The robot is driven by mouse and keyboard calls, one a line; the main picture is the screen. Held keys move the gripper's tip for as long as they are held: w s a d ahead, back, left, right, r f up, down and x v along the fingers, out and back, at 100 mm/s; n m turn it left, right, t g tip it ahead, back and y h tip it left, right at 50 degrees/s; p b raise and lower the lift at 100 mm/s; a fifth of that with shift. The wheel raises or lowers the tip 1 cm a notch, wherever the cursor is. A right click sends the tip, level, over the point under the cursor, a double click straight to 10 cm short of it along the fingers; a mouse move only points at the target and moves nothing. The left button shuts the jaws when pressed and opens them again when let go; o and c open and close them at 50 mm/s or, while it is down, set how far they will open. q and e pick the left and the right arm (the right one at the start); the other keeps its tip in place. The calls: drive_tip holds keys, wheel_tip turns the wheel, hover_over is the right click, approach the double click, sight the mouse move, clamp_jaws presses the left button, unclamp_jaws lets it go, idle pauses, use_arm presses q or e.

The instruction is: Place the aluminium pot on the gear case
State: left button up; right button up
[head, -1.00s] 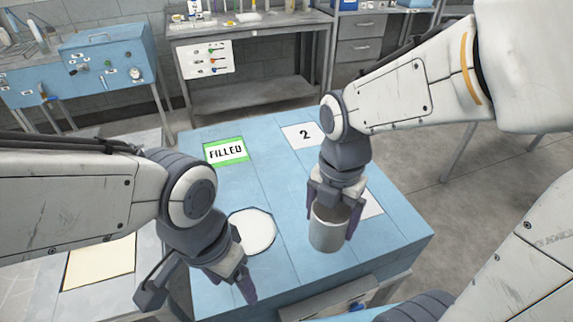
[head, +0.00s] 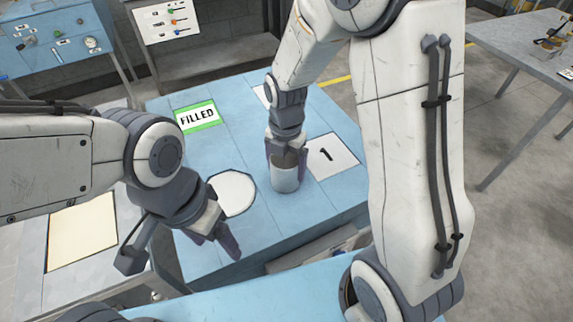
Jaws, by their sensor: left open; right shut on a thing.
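The aluminium pot (head: 285,182) is a plain grey metal cylinder, upright in the head view near the middle of the blue table. My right gripper (head: 287,158) comes down from above and is shut on it, with dark fingers at its sides. I cannot tell whether its base touches the table. My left gripper (head: 181,256) is open and empty, near the table's front left edge. I cannot pick out a gear case in this view.
A grey bench (head: 85,205) with a cream sheet (head: 82,231) adjoins at left.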

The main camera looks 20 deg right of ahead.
drive_tip(key=shift+f, duration=0.15)
drive_tip(key=o, duration=1.2)
drive_tip(key=shift+c, duration=0.2)
